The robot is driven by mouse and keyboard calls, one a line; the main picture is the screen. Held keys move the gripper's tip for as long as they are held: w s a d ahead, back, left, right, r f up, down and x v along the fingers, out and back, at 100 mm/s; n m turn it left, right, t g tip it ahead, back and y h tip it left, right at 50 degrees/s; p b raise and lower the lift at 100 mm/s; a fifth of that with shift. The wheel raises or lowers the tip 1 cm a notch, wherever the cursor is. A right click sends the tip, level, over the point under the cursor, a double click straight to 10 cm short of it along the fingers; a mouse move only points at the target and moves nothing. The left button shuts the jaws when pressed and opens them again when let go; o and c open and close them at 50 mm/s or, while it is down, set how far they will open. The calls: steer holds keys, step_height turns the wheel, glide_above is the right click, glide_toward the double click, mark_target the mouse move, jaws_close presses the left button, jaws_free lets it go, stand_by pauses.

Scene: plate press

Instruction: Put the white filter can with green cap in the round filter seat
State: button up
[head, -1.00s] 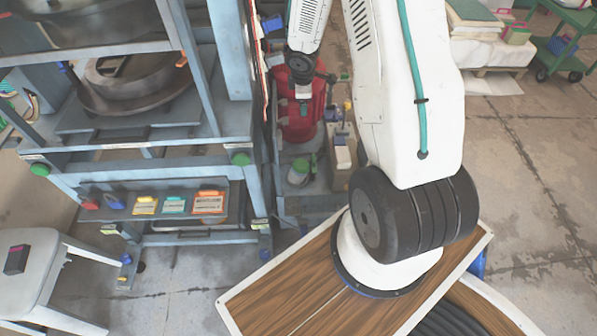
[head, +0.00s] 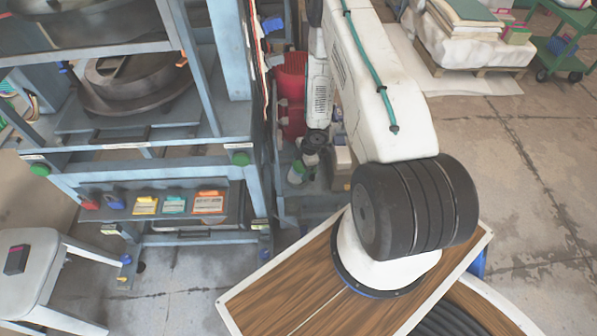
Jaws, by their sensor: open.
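The white filter can with green cap (head: 295,174) is small in the head view, low beside the blue press frame. It appears upright, its green cap on top. My gripper (head: 310,160) hangs down just right of and close to the can's top. It is open, and nothing shows between its fingers. I cannot tell whether a finger touches the can. I cannot make out the round filter seat; my arm and gripper cover part of the area beside the red machine.
The blue press frame (head: 150,152) stands close on the left of the can. A red machine (head: 289,92) is behind it, and a beige box (head: 341,158) is to the right of my gripper. A white chair (head: 35,262) stands at lower left. Open floor lies to the right.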

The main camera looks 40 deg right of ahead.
steer(key=shift+x, duration=1.5)
steer(key=c, duration=1.3)
steer(key=shift+c, duration=0.2)
